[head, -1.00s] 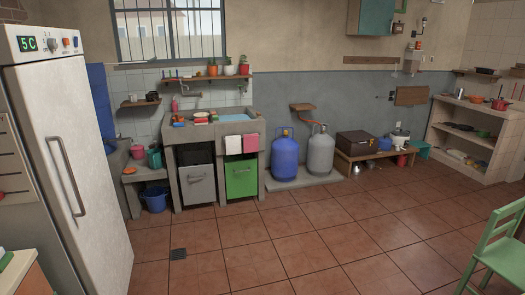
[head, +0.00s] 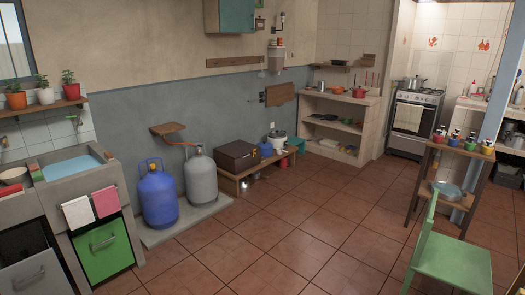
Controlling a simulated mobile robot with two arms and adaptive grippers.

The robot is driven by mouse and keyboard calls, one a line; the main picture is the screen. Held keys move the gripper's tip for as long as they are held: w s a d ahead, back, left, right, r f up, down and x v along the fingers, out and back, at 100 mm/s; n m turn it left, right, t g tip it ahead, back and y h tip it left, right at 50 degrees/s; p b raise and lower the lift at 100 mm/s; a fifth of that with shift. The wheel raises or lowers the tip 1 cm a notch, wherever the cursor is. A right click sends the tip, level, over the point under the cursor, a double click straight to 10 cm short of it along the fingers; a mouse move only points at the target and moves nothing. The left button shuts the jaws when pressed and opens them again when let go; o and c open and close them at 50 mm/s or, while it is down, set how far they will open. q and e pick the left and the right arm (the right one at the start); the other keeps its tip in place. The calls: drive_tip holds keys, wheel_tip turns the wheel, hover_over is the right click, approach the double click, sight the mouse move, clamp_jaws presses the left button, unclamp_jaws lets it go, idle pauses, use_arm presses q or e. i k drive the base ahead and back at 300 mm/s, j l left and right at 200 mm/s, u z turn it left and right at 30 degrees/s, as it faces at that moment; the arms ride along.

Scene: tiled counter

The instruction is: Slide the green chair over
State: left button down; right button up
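The green chair (head: 449,262) stands at the lower right of the head view, with its seat facing right and its backrest at the left side of the seat. Its lower legs are cut off by the bottom edge of the picture. Neither of my grippers shows in the view, and nothing is seen touching the chair.
A small wooden table (head: 452,148) with several colored jars stands just behind the chair, beside a blue post (head: 500,75). A stove (head: 412,120) and a shelf unit (head: 335,148) are farther back. Gas cylinders (head: 158,195) stand left. The tiled floor (head: 300,225) between is clear.

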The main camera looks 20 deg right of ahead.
sight(465, 267)
drive_tip(key=i+l+z, duration=0.25)
drive_tip(key=i, duration=0.65)
drive_tip(key=i+j+z, duration=0.2)
drive_tip(key=i, duration=0.65)
drive_tip(key=i+j+z, duration=0.1)
drive_tip(key=i+z, duration=0.15)
drive_tip(key=i, duration=0.65)
drive_tip(key=i+z, duration=0.35)
drive_tip(key=i, duration=0.2)
drive_tip(key=i+j+z, duration=0.15)
drive_tip(key=i+z, duration=0.2)
drive_tip(key=i, duration=0.15)
drive_tip(key=i+j+z, duration=0.35)
drive_tip(key=i, duration=0.2)
